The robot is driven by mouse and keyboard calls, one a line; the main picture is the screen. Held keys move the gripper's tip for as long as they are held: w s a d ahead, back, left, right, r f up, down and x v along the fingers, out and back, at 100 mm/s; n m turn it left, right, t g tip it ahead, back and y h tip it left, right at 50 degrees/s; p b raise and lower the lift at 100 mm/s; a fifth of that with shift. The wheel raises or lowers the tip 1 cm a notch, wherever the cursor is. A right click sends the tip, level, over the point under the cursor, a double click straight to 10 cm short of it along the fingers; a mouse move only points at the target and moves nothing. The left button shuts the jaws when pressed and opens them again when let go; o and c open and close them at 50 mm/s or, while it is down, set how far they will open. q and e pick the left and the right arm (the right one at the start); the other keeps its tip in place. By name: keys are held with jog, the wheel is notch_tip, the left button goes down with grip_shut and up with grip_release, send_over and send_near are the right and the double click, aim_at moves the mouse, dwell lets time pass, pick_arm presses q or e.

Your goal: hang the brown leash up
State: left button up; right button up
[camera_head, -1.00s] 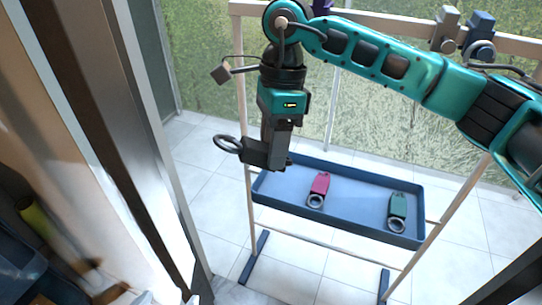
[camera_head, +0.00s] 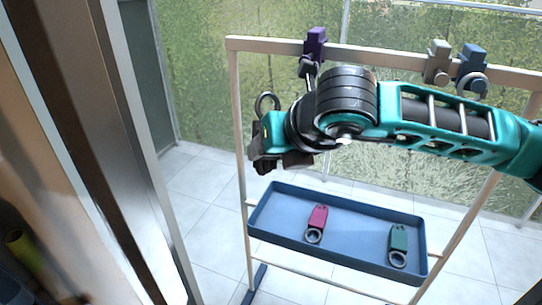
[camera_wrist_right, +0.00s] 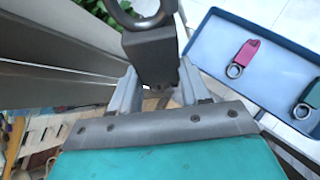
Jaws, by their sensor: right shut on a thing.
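The brown leash, a dark grey-brown block with a ring, is between the fingers of my right gripper (camera_wrist_right: 150,88). In the right wrist view its block (camera_wrist_right: 151,57) stands between the fingers, with the ring beyond. In the head view its ring (camera_head: 266,103) shows above the gripper (camera_head: 270,160), left of the wrist and just right of the rack's left post. The rack's top bar (camera_head: 385,58) carries a purple piece (camera_head: 315,45), a grey piece (camera_head: 438,58) and a blue piece with a ring (camera_head: 472,66). My left gripper is out of view.
A blue tray (camera_head: 262,238) sits low on the rack with a pink leash (camera_head: 317,222) and a teal leash (camera_head: 398,245) in it. A dark frame edge (camera_head: 110,150) stands close at the left. Tiled floor lies around the rack.

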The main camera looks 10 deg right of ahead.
jog(key=m+t+h, duration=0.1)
jog(key=r+m+h, duration=0.1)
jog(key=shift+w+m+t, duration=0.25)
jog(key=shift+m+t, duration=0.05)
jog(key=shift+t, duration=0.1)
jog(key=m+h, duration=0.1)
jog(key=r+m+t+h, duration=0.1)
jog(key=m+h, duration=0.1)
jog(key=shift+w+d+r, duration=0.15)
jog(key=shift+w, duration=0.25)
jog(key=m+h, duration=0.1)
jog(key=r+m+h, duration=0.1)
jog(key=h, duration=0.1)
jog(key=w+r+m+t+h, duration=0.1)
jog(key=shift+d+m+h+b, duration=0.3)
jog(key=shift+d+b, duration=0.05)
jog(key=shift+d, duration=0.05)
jog(key=shift+w+d+r, duration=0.1)
jog(key=shift+w+d, duration=0.05)
jog(key=shift+w+d+p, duration=0.25)
jog(key=shift+w+p, duration=0.15)
jog(key=shift+p, duration=0.3)
jog(key=w+d+b, duration=0.1)
jog(key=w+d, duration=0.3)
jog(key=w, duration=0.2)
jog(key=shift+w+d+b, duration=0.25)
jog(key=shift+w+b, duration=0.1)
jog(key=shift+b, duration=0.05)
